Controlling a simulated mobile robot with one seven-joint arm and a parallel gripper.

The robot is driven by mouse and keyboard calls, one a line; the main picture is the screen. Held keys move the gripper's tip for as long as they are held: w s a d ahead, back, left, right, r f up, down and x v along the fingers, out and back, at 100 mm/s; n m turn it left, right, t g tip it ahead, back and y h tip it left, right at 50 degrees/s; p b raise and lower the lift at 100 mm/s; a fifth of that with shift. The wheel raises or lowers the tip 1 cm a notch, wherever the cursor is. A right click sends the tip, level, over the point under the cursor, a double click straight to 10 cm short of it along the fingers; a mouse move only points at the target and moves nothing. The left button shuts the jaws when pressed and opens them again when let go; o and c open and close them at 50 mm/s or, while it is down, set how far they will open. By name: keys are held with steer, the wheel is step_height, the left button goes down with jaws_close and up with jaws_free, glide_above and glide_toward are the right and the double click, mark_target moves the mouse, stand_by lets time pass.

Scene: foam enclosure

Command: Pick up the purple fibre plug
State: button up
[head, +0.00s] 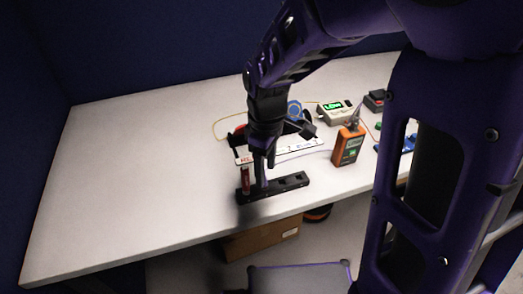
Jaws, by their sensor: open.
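I cannot make out the purple fibre plug in the head view; it may be hidden by my arm and gripper or too small to tell. My gripper (261,172) is open and points down over the black slotted block (291,184) near the table's front edge. Its fingertips are at or just above the left part of the block; I cannot tell whether they touch anything. A small red upright piece (245,181) stands at the block's left end, just left of the fingers.
The white table (130,170) is clear on the left. An orange handheld meter (348,146), a box with a green display (335,112) and a blue round item (294,109) stand right of and behind my gripper. A cardboard box (262,239) is below the table.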

step_height(320, 180, down, 4)
steer(key=shift+a+r+b, duration=0.1)
steer(key=shift+b, duration=1.1)
jaws_close()
